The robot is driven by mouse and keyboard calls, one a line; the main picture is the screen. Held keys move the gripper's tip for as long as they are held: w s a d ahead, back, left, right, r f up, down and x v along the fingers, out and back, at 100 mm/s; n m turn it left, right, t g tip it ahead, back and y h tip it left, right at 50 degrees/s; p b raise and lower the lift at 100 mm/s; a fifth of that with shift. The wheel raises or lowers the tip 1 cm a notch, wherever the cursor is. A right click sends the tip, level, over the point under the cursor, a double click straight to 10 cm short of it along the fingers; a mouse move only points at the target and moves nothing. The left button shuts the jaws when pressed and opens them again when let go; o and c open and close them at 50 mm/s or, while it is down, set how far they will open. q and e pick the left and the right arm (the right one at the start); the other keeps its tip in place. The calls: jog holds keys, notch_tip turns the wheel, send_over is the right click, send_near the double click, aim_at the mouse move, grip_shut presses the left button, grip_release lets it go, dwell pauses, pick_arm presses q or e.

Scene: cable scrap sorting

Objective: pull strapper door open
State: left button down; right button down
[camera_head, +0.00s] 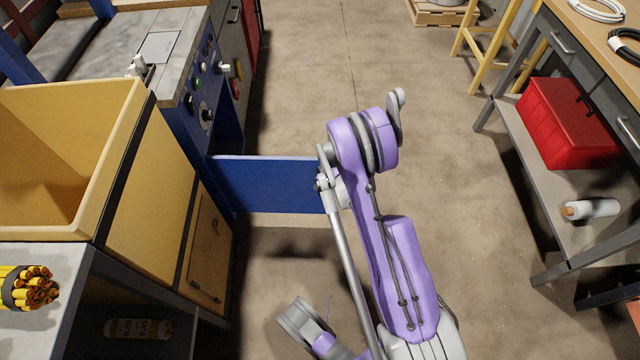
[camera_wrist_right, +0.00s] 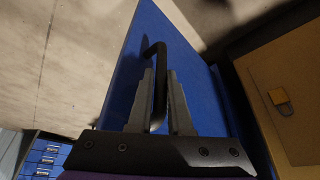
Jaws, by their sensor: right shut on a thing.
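The strapper (camera_head: 172,47) is a blue machine with a grey metal top and a panel of knobs and buttons, at the upper left in the head view. Its blue door (camera_head: 265,184) stands swung out from the machine's front, across the aisle. My right gripper (camera_head: 324,182) is at the door's outer end, partly hidden by my own arm. In the right wrist view my right gripper (camera_wrist_right: 160,95) is shut on the black bar handle (camera_wrist_right: 155,52) of the blue door (camera_wrist_right: 196,72). My left gripper is not in view.
A yellow bin (camera_head: 120,150) and a wooden cabinet (camera_head: 207,243) stand close left of the door. A workbench with a red toolbox (camera_head: 568,122) on its shelf stands at the right. A yellow stool (camera_head: 485,45) is behind it. The aisle floor (camera_head: 300,75) is clear.

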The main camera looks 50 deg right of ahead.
jog(key=c, duration=0.8)
grip_release()
jog(key=shift+c, duration=0.2)
jog(key=shift+r, duration=0.1)
jog(key=p+v, duration=0.3)
jog(key=v, duration=0.7)
jog(key=shift+s+r, duration=0.2)
jog(key=shift+r, duration=0.1)
jog(key=shift+a, duration=0.1)
